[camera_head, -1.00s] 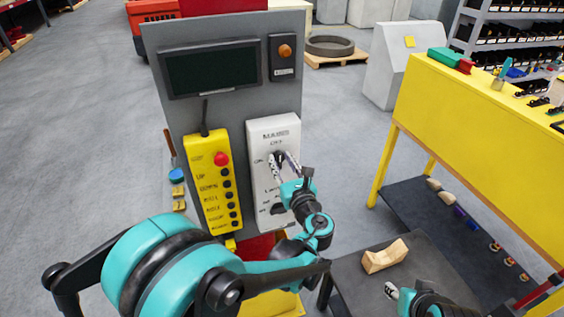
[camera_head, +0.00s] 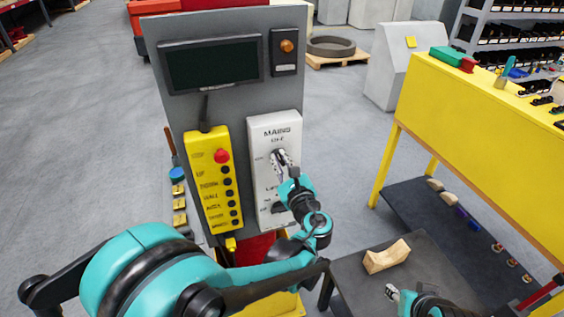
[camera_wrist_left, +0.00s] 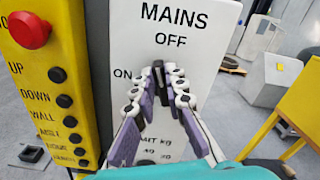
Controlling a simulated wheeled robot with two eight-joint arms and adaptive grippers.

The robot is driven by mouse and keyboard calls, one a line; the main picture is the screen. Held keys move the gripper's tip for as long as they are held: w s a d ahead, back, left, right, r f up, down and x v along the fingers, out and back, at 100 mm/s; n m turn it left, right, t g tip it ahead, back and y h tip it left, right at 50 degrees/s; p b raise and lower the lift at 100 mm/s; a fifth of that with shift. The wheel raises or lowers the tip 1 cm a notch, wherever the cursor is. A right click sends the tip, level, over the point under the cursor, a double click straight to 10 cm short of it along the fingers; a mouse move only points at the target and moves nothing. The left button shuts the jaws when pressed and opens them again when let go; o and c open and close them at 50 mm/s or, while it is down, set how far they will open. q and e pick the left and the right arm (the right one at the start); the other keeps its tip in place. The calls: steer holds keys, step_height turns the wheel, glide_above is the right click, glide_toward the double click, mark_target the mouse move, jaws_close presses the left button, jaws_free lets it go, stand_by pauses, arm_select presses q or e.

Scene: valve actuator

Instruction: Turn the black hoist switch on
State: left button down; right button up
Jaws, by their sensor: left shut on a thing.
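The black switch (camera_head: 278,156) sits on the white panel (camera_head: 262,132) marked MAINS, with OFF above it and ON to its left. In the left wrist view the black switch (camera_wrist_left: 158,69) stands roughly upright below the word OFF. My left gripper (camera_head: 281,160) is shut on the switch, and its fingers hide most of it. In the left wrist view the two fingertips (camera_wrist_left: 160,74) meet at the switch from both sides. My right gripper (camera_head: 392,292) shows only partly at the lower right, away from the panel; its opening is unclear.
A yellow button box (camera_head: 214,190) with a red button (camera_head: 221,156) hangs left of the panel. A second black knob (camera_head: 279,207) sits lower on the panel, behind my left gripper. A dark table (camera_head: 430,268) with a wooden block (camera_head: 387,257) stands at the right.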

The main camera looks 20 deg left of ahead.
arm_select(q)
steer(key=n+b, duration=0.1)
steer(key=n, duration=0.3)
steer(key=f+n+b, duration=0.1)
steer(key=n, duration=0.3)
steer(key=a+n+b, duration=0.1)
steer(key=n, duration=0.3)
steer(key=shift+s+f, duration=0.3)
steer(key=shift+s, duration=0.05)
steer(key=shift+n, duration=0.3)
steer(key=c, duration=1.6)
jaws_free()
steer(key=shift+o, duration=0.2)
steer(key=v, duration=1.2)
